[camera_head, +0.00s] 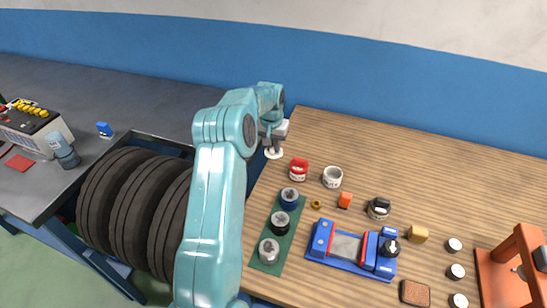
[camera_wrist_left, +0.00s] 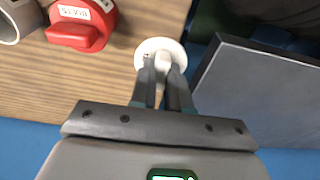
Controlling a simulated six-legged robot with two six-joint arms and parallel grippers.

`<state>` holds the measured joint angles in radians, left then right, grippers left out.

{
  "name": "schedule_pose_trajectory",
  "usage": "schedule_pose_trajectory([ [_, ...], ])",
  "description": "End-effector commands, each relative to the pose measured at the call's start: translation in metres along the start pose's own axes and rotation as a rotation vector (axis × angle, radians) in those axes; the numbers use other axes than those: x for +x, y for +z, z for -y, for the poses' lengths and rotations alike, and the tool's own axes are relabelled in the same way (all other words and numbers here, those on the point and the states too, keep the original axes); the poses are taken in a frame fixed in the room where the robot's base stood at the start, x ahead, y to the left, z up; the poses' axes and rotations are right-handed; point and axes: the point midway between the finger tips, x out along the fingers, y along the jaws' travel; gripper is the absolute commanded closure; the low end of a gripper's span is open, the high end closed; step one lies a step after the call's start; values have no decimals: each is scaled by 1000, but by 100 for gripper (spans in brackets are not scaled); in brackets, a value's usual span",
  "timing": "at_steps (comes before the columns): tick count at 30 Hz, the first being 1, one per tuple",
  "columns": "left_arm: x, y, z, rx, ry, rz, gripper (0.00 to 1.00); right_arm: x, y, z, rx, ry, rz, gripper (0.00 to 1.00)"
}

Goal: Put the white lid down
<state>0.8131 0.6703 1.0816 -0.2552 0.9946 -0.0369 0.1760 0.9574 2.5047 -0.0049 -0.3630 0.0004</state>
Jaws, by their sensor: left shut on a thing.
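The white lid (camera_head: 273,155) is a small round disc with a knob, near the back left corner of the wooden table. It also shows in the left wrist view (camera_wrist_left: 160,46). My left gripper (camera_head: 271,146) is shut on its knob from above; the fingertips (camera_wrist_left: 163,70) meet there. The lid is at or just above the wood; I cannot tell whether it touches. An open white pot (camera_head: 332,177) without a lid stands to the right. A red-lidded pot (camera_head: 299,169) stands between it and the lid. My right gripper is not in view.
The wooden table's (camera_head: 420,160) back area is clear. A green mat (camera_head: 266,249) with several round pieces and a blue vise (camera_head: 350,262) lie nearer. An orange stand (camera_head: 505,275) is at the right. Black tyres (camera_head: 135,215) stand left of the table.

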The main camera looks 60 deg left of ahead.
Motion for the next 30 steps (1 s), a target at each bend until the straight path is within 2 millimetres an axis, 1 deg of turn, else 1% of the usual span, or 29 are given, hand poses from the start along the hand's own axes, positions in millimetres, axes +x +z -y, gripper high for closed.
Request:
schedule_pose_trajectory([
  [1,7,2,0,-1,0,3,100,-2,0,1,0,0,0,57],
  [7,27,4,0,-1,0,2,100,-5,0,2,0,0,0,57],
  [9,39,7,0,-1,0,4,100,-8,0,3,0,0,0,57],
  [13,56,9,0,-1,0,2,100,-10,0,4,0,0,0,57],
  [16,60,9,0,0,-1,-1,100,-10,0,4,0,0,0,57],
  [22,60,9,0,0,-1,-1,100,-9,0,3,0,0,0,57],
  [26,65,10,0,0,-1,-1,100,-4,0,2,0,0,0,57],
  [27,64,9,0,0,-1,-1,74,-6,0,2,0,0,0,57],
  [28,63,9,0,0,0,-1,65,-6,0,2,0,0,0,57],
  [29,63,9,0,0,0,-1,59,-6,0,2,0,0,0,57],
  [30,64,10,0,0,0,0,59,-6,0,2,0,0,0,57],
])
